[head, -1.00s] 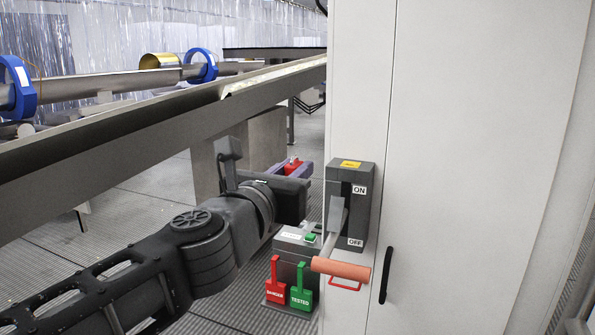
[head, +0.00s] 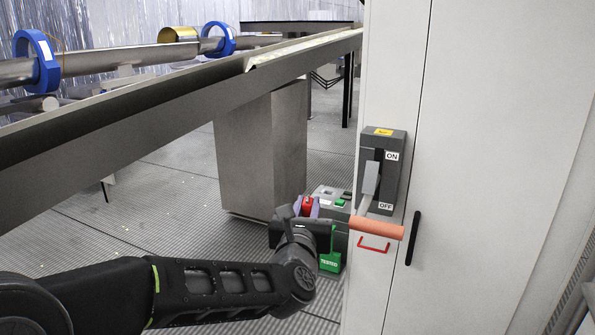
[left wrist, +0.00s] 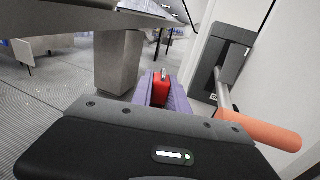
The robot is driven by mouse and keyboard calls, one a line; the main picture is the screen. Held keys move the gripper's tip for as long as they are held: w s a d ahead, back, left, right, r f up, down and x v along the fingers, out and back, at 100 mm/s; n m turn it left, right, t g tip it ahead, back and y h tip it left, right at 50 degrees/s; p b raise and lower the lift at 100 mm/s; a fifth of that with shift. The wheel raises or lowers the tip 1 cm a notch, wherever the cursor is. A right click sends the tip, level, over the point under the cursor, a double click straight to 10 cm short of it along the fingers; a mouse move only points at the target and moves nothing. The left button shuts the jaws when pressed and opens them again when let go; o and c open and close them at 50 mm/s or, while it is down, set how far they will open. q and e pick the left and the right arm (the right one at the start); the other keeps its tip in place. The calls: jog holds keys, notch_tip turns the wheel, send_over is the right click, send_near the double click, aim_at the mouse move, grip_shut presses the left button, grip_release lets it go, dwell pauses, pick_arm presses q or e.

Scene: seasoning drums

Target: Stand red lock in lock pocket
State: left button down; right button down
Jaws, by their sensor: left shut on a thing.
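The red lock (head: 308,205) is between the purple fingertips of my left gripper (head: 306,206), which is shut on it. In the left wrist view the red lock (left wrist: 161,88) is upright between the purple fingers, with its metal shackle on top. The gripper is at the grey box (head: 327,191) beside the cabinet. The box has a pale label and green buttons on top. My gripper and wrist hide much of its front, and I cannot make out the lock pocket. My right gripper is not in view.
A switch (head: 382,172) with an orange handle (head: 376,229) juts from the cabinet (head: 480,170) just right of my gripper. A steel post (head: 262,155) and the conveyor rail (head: 190,97) stand behind and left.

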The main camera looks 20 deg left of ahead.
pick_arm(q)
notch_tip(320, 180, down, 24)
jog(key=s+d+m+h, duration=0.1)
jog(key=d+m+h, duration=0.1)
jog(key=h, duration=0.2)
jog(key=shift+s+d+r+m, duration=0.2)
jog(key=shift+s+d+m, duration=0.1)
jog(key=shift+d, duration=0.1)
jog(key=shift+w+d, duration=0.1)
jog(key=shift+w, duration=0.05)
